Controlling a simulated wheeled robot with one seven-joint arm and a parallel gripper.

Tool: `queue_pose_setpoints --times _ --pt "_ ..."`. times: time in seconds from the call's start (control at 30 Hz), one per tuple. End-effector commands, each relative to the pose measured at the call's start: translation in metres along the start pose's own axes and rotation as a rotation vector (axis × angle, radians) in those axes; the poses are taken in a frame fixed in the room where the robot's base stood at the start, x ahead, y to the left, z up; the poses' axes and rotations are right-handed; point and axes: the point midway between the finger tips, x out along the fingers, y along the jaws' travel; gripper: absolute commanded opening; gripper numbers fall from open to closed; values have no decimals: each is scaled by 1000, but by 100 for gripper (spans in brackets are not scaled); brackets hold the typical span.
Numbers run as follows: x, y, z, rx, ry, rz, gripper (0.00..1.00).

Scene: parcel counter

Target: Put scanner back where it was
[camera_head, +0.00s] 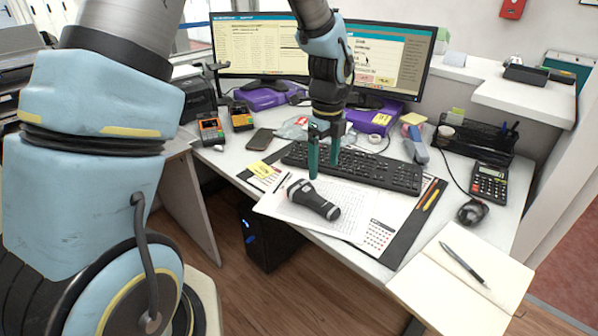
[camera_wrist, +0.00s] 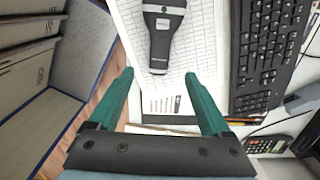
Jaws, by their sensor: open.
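The scanner, a dark handheld device with a grey panel, lies on the printed sheets (camera_head: 347,228) near the desk's front edge (camera_head: 313,199). In the wrist view the scanner (camera_wrist: 163,38) lies ahead of the fingertips, its narrow end toward them and its far end cut off by the picture edge. My gripper (camera_head: 324,171) has teal fingers spread apart, with nothing between them. It is above the desk, between the scanner and the black keyboard (camera_head: 378,171). In the wrist view my gripper (camera_wrist: 159,76) is clear of the scanner.
Two monitors (camera_head: 384,63) stand at the back. An orange-black card terminal (camera_head: 210,128) and a phone (camera_head: 260,140) are on the left. A mouse (camera_head: 471,212), a calculator (camera_head: 489,182) and an open notebook with a pen (camera_head: 440,283) are on the right.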

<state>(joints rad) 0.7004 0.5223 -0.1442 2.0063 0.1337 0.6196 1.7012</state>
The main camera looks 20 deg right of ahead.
Motion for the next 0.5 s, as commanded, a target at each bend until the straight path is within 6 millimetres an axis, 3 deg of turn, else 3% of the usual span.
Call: queue_pose_setpoints --times 0.17,0.27,0.37,0.5 --pt "-2 1 2 -14 -1 -1 82" --pt "-7 13 16 -130 -4 -5 82" --pt "-18 42 46 -404 -10 -21 82" --pt "-36 108 92 -979 -11 -53 82"
